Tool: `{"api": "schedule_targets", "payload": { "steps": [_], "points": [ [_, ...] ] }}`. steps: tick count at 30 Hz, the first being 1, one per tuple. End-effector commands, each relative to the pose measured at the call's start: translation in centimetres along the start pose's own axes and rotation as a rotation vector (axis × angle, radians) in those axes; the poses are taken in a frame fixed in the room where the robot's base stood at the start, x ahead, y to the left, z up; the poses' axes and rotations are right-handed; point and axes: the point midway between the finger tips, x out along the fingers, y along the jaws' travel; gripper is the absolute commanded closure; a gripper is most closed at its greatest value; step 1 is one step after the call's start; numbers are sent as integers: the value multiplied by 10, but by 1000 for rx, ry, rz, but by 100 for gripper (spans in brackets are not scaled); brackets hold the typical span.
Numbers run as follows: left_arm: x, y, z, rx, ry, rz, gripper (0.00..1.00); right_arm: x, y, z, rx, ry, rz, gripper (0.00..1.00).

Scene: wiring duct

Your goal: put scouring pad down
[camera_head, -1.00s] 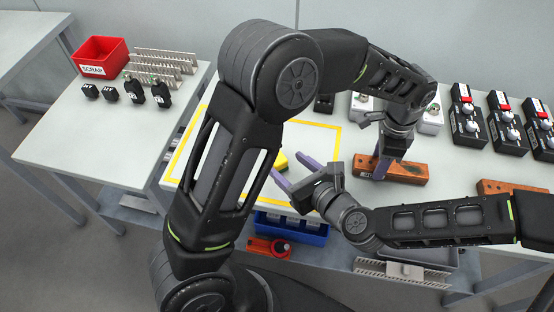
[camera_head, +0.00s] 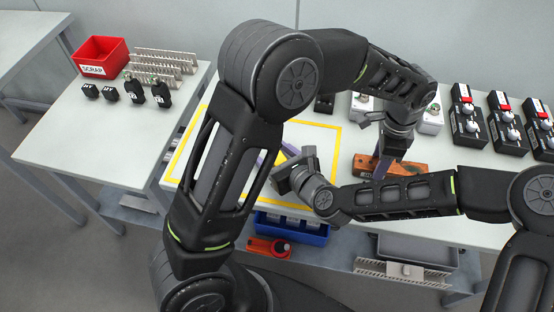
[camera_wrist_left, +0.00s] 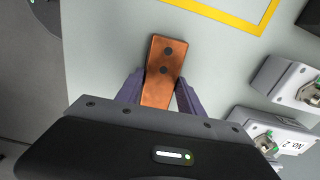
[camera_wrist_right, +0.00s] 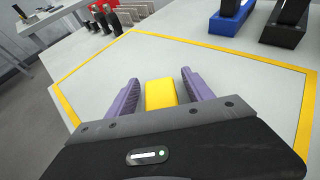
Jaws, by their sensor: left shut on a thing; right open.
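The yellow scouring pad (camera_wrist_right: 160,94) shows in the right wrist view between the two purple fingers of my right gripper (camera_wrist_right: 160,78), with gaps at its sides. It looks to be on the bench inside the yellow outline. My left gripper (camera_head: 383,166) is shut on an orange-brown block (camera_head: 410,169) on the bench. In the left wrist view this block (camera_wrist_left: 160,62) has two dark holes and sits between the fingers of my left gripper (camera_wrist_left: 160,85).
The yellow outline (camera_head: 325,170) encloses mostly bare bench. Black switch boxes (camera_head: 506,130) stand at the right. White boxes (camera_head: 430,119) stand behind my left gripper. A red scrap bin (camera_head: 91,69) is on the left table.

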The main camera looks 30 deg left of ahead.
Motion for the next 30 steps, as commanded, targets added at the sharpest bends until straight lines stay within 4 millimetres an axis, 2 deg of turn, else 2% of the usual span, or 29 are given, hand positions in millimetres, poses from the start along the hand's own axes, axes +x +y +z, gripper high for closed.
{"api": "schedule_targets", "payload": {
  "steps": [3, 20, 30],
  "points": [
    [0, 0, 0, 0, 0, 0, 100, 8, 0, 0, 0, 0, -1, 40],
    [0, 0, 0, 0, 0, 0, 100, 8, -1, 0, 0, 0, -1, 40],
    [0, 0, 0, 0, 0, 0, 100, 8, -1, 0, 0, 0, -1, 66]
  ]
}}
